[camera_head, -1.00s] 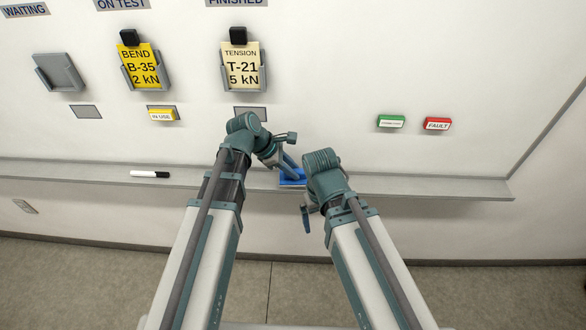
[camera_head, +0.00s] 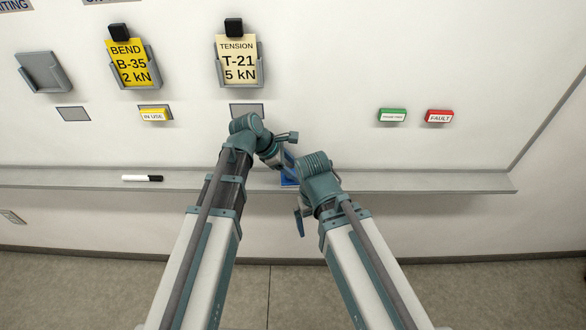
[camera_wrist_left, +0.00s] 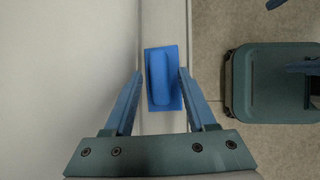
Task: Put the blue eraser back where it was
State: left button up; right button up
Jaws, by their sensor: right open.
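The blue eraser (camera_head: 288,182) lies on the grey ledge (camera_head: 400,182) under the whiteboard, mostly hidden by my arms in the head view. In the left wrist view the eraser (camera_wrist_left: 165,80) shows whole, a flat blue block with a raised grip. My left gripper (camera_wrist_left: 160,72) is open, its blue fingers on either side of the eraser, with a visible gap on the left side; contact on the right side is unclear. In the head view my left gripper (camera_head: 289,163) is at the ledge. My right gripper (camera_head: 299,218) is open and empty, below the ledge's front edge.
A black-and-white marker (camera_head: 142,178) lies on the ledge to the left. Green (camera_head: 392,115) and red (camera_head: 439,116) magnets, a yellow magnet (camera_head: 153,115) and card holders are on the board. The ledge's right part is clear.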

pick_arm(q)
jog(key=shift+f, duration=0.25)
jog(key=p+v, duration=1.1)
jog(key=v, duration=0.3)
jog(key=shift+w+d+p, duration=0.2)
jog(key=shift+w+p, duration=0.1)
jog(key=shift+r, duration=0.1)
jog(key=s+d+f+m+g+y, duration=0.1)
jog(key=s+m+y, duration=0.6)
jog(key=s+m, duration=0.8)
jog(key=shift+d+f+m+g+y, duration=0.4)
jog(key=shift+f+m, duration=0.75)
jog(key=shift+m, duration=2.45)
